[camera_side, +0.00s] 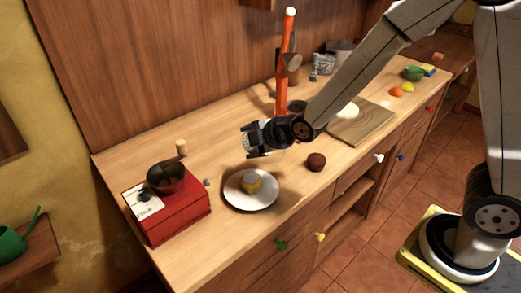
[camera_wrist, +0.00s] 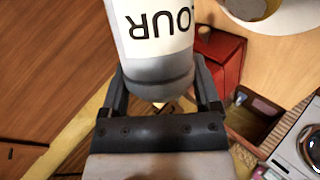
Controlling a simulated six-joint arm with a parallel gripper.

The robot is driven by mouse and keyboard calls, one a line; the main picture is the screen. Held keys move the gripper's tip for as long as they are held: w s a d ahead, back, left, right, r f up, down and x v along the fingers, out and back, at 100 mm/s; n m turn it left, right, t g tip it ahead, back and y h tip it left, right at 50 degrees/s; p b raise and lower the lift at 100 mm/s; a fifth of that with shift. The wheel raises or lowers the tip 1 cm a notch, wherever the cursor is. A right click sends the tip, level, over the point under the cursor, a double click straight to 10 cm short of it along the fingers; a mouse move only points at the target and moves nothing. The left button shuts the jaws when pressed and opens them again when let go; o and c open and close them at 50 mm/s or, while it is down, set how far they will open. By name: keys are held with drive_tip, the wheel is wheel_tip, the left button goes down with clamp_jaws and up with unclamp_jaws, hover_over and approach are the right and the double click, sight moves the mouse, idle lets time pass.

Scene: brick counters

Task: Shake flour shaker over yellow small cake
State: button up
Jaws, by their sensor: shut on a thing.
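The yellow small cake (camera_side: 252,184) sits on a white plate (camera_side: 238,200) near the front of the counter. My gripper (camera_side: 252,138) is above the counter, higher than the plate and just behind it in the side view. It is shut on the flour shaker, a white cylinder with a grey end. In the wrist view the shaker (camera_wrist: 155,55) fills the space between my fingers (camera_wrist: 160,100), its lettering upside down. In the side view the shaker is mostly hidden by my gripper. The plate's edge (camera_wrist: 300,18) shows at the top right of the wrist view.
An orange post (camera_side: 284,65) rises behind my gripper.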

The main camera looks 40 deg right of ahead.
drive_tip(key=shift+s+d+r, duration=0.1)
drive_tip(key=shift+d+r, duration=0.05)
drive_tip(key=shift+r+m+y, duration=0.45)
drive_tip(key=shift+m+y, duration=0.05)
drive_tip(key=shift+y, duration=0.1)
idle(0.4)
drive_tip(key=shift+r+m+y, duration=0.5)
drive_tip(key=shift+y, duration=0.3)
drive_tip(key=shift+a+r+m+y, duration=0.15)
drive_tip(key=shift+r+m+y, duration=0.5)
drive_tip(key=shift+y, duration=0.1)
drive_tip(key=shift+a+r+m+y, duration=0.15)
drive_tip(key=shift+r+m+y, duration=0.5)
drive_tip(key=shift+y, duration=0.1)
